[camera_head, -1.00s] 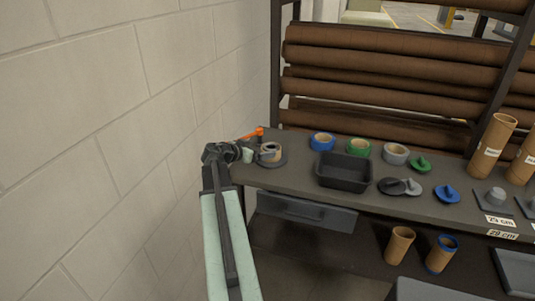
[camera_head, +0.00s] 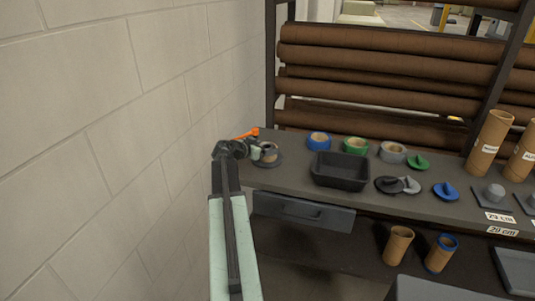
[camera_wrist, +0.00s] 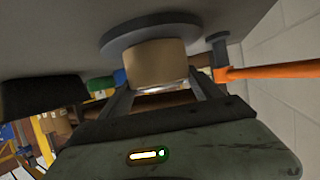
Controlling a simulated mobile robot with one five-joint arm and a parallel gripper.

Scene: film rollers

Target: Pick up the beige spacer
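The beige spacer (camera_head: 270,149) is a short tan ring on a round dark grey base (camera_head: 268,163) at the left end of the grey shelf. My gripper (camera_head: 254,152) is low over the shelf, just left of the spacer, and hides part of it. In the wrist view, which is upside down, the spacer (camera_wrist: 157,65) sits in front of my gripper (camera_wrist: 160,88). The two fingers are spread, one on each side of the spacer's near edge. I cannot tell whether either finger touches it.
An orange-handled tool (camera_head: 246,134) lies close behind my gripper, with the wall (camera_head: 130,120) to the left. A black bin (camera_head: 341,170) stands to the right. Blue (camera_head: 319,141), green (camera_head: 355,146) and grey (camera_head: 393,152) rings are behind and right of it.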

